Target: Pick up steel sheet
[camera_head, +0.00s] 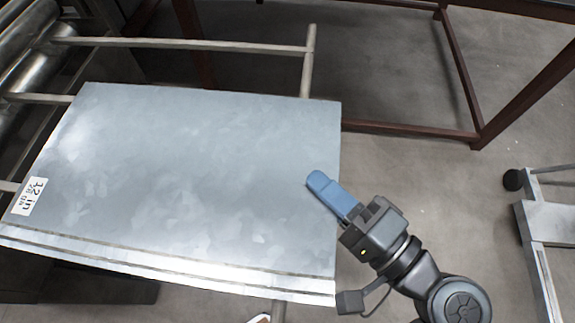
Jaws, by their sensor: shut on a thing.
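The steel sheet (195,170) is a large, flat, grey galvanized panel with a mottled surface. It lies at the left and centre, over the metal bars of a rack. A white label (30,196) with black print is at its left edge, and dark lines run along its near edge. My gripper (328,188) is at the sheet's right edge, with a blue finger over the top surface. It is shut on the sheet's edge. The lower finger is hidden beneath the sheet.
Metal rack bars (190,44) stick out behind and under the sheet. Shiny rollers (28,35) are at the upper left. A dark red frame (460,75) stands at the back right. A grey wheeled stand (548,225) is at the right edge. Bare floor lies between them.

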